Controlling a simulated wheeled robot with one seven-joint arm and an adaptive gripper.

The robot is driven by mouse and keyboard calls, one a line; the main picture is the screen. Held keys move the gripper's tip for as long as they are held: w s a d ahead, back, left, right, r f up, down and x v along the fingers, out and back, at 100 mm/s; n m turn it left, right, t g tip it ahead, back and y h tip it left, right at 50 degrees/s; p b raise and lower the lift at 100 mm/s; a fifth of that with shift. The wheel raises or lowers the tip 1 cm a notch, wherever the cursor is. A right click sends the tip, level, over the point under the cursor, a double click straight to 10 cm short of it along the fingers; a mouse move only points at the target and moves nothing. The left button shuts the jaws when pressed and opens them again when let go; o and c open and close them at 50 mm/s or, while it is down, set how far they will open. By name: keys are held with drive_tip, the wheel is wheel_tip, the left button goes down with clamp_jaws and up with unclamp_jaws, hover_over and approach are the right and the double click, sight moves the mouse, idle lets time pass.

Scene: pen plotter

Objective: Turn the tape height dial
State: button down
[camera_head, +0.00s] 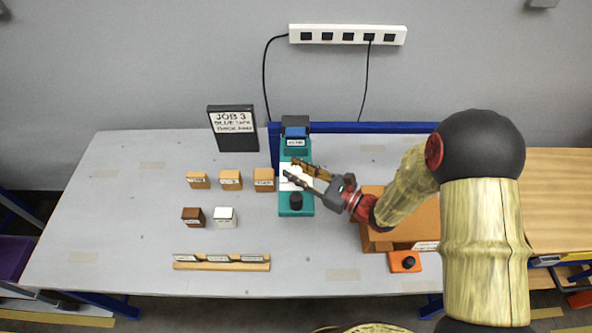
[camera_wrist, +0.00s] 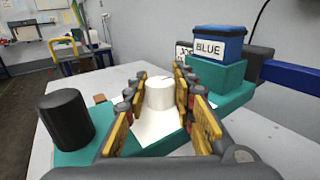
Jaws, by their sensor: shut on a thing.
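The teal machine (camera_head: 283,205) stands on the table with a blue block (camera_head: 295,131) at its back end, labelled BLUE in the wrist view (camera_wrist: 217,44). A white cylindrical knob (camera_wrist: 160,93) rises from a white plate on the machine; I take it for the dial. My gripper (camera_head: 289,169) reaches in from the right over the machine. In the wrist view its yellow fingers (camera_wrist: 158,84) are shut on the white knob, one on each side. A black cylindrical knob (camera_head: 296,200) stands at the machine's near end, apart from the fingers. Any scale marks are too small to read.
A black sign (camera_head: 233,128) reading JOB 3 stands at the back. Several small blocks, including a white one (camera_head: 224,217), stand left of the machine. A wooden rail (camera_head: 221,266) lies in front. An orange button box (camera_head: 405,262) sits at the right, near a brown box (camera_head: 379,236).

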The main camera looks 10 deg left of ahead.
drive_tip(key=shift+g, duration=0.3)
drive_tip(key=n+g, duration=0.2)
drive_tip(key=g, duration=0.1)
drive_tip(key=n+g+y, duration=0.1)
drive_tip(key=n+g, duration=0.1)
drive_tip(key=g, duration=0.1)
drive_tip(key=shift+w+n+g, duration=0.1)
drive_tip(key=shift+n+g, duration=0.2)
drive_tip(key=shift+n, duration=0.1)
drive_tip(key=n+g, duration=0.2)
drive_tip(key=g, duration=0.1)
drive_tip(key=n+g+h, duration=0.1)
drive_tip(key=n+g, duration=0.1)
drive_tip(key=g, duration=0.1)
drive_tip(key=shift+h, duration=0.3)
drive_tip(key=shift+n+g+h, duration=0.7)
drive_tip(key=shift+n+g, duration=0.2)
drive_tip(key=shift+g, duration=0.5)
drive_tip(key=shift+n+g+p, duration=0.3)
drive_tip(key=shift+g, duration=0.1)
drive_tip(key=c, duration=1.5)
unclamp_jaws()
drive_tip(key=shift+o, duration=0.2)
